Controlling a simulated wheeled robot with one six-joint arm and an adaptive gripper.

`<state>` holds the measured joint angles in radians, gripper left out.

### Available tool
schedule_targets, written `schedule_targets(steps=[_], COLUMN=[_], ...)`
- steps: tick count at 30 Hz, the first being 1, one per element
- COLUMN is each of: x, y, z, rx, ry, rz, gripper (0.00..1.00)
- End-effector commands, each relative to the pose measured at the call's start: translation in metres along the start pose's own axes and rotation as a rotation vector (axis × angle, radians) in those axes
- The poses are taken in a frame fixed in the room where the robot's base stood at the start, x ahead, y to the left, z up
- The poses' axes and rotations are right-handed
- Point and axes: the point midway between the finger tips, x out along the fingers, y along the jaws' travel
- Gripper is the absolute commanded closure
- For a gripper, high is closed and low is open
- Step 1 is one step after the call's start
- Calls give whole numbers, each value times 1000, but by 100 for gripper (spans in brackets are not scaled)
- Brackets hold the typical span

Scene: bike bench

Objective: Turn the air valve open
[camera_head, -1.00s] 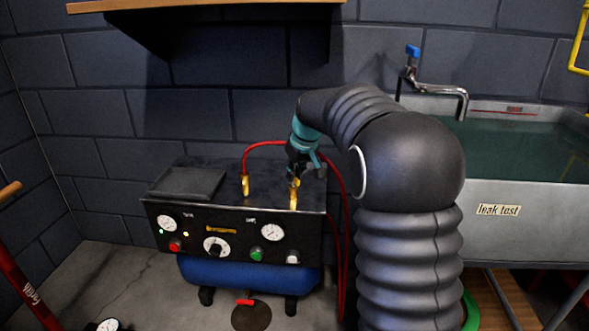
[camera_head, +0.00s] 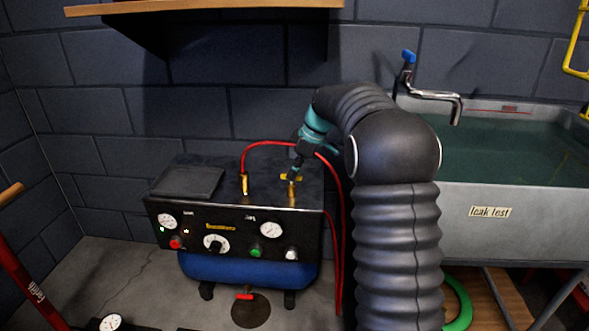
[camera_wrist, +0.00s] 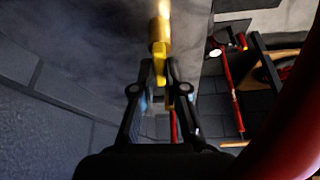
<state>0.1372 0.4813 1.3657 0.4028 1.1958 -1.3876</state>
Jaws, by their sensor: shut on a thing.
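The air valve (camera_head: 291,190) is a brass fitting standing upright on the top of the black compressor (camera_head: 240,203), near its right end. A yellow handle (camera_head: 291,177) shows at its upper end and looks crosswise to the body. My gripper (camera_head: 295,173) reaches down to the handle from the upper right. In the wrist view my gripper (camera_wrist: 161,82) has its two fingers around the yellow handle (camera_wrist: 161,75), shut on it. The brass valve body (camera_wrist: 159,32) extends beyond the fingertips. The exact contact is small and dark.
A second brass fitting (camera_head: 244,184) with a red hose (camera_head: 265,143) stands to the left; the hose loops behind my gripper. The compressor front has gauges, a dial and buttons. A shelf (camera_head: 205,6) hangs above. A water-filled sink (camera_head: 475,205) with a tap is at right.

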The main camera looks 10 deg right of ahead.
Motion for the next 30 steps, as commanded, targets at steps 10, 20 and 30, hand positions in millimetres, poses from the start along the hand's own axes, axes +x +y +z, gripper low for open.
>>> schedule_targets(steps=[10,20,30], x=[1,1,2], y=[1,1,0], z=[4,4,0], rx=[-69,-71,-75], ry=[-7,-7,-4], rz=[-33,-35,-33], gripper=[100,100,62])
